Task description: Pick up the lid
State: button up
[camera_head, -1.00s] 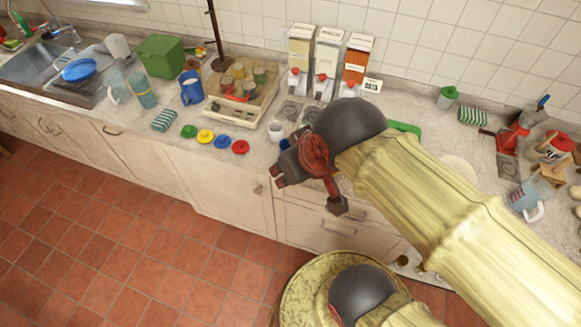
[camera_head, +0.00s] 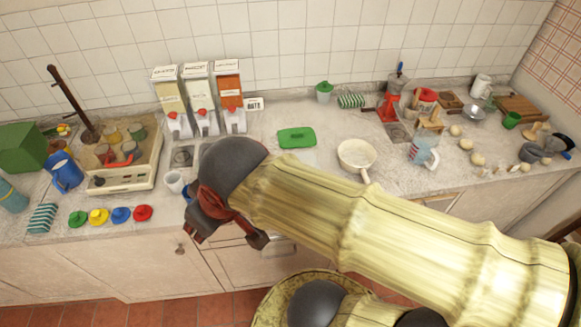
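Several small round lids lie in a row at the counter's front edge on the left: a green lid (camera_head: 77,218), a yellow lid (camera_head: 98,216), a blue lid (camera_head: 121,214) and a red lid (camera_head: 143,212). A flat green rectangular piece (camera_head: 297,138), which looks like a box lid, lies mid-counter behind my arm. I cannot tell which lid is meant. My gripper (camera_head: 228,241) is in front of the counter edge, right of the round lids and apart from them. Its fingers are spread and nothing shows between them.
A white cup (camera_head: 174,182) stands near my gripper. Three dispensers (camera_head: 203,100) stand against the wall. A tray of jars (camera_head: 125,174) and a blue mug (camera_head: 64,172) stand at left. A white pan (camera_head: 357,156) and a measuring jug (camera_head: 422,154) stand at right. Bare counter surrounds the green piece.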

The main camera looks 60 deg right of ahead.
aim_at(300, 137)
jog(key=l+z, duration=0.1)
jog(key=z, duration=1.5)
